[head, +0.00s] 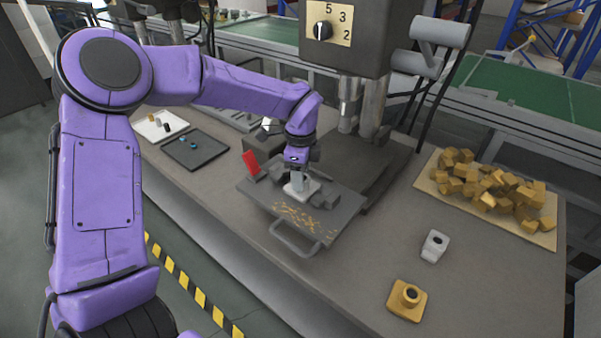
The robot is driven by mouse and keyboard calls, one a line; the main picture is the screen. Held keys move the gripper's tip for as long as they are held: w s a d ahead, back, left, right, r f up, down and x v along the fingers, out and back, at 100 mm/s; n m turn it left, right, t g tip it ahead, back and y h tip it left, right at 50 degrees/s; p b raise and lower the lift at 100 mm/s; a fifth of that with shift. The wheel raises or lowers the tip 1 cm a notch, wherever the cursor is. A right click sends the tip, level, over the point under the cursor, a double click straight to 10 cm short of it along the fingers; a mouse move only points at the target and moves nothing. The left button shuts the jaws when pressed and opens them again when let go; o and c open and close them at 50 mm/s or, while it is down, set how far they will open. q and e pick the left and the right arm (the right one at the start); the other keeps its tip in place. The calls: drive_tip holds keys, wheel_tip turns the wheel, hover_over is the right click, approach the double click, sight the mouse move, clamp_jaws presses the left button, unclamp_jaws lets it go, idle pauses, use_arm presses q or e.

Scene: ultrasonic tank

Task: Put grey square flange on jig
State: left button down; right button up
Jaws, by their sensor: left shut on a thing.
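My left gripper (298,172) reaches down from above at the middle of the bench and is shut on the light grey square flange (312,187). The flange is at the dark grey jig plate (345,208), next to grey blocks (323,200). I cannot tell whether the flange rests on the jig or is just above it. The gripper hides part of the flange. The jig has a loop handle (297,242) at its front, a red piece (251,163) at its left and yellow chips on top. My right gripper is not in view.
A yellow flange (407,300) and a light grey part (435,246) stand at the right front. A tray (545,238) of yellow blocks is at the right. A machine head (345,38) with columns stands behind the jig. Dark (196,163) and white (148,128) trays lie at the left.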

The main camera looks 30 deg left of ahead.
use_arm(q)
drive_tip(key=shift+f, duration=0.15)
drive_tip(key=shift+f+b, duration=0.1)
drive_tip(key=shift+b, duration=0.2)
drive_tip(key=c, duration=0.6)
unclamp_jaws()
wheel_tip(320, 180, up, 12)
drive_tip(key=shift+r+b, duration=0.25)
drive_tip(key=shift+b, duration=0.1)
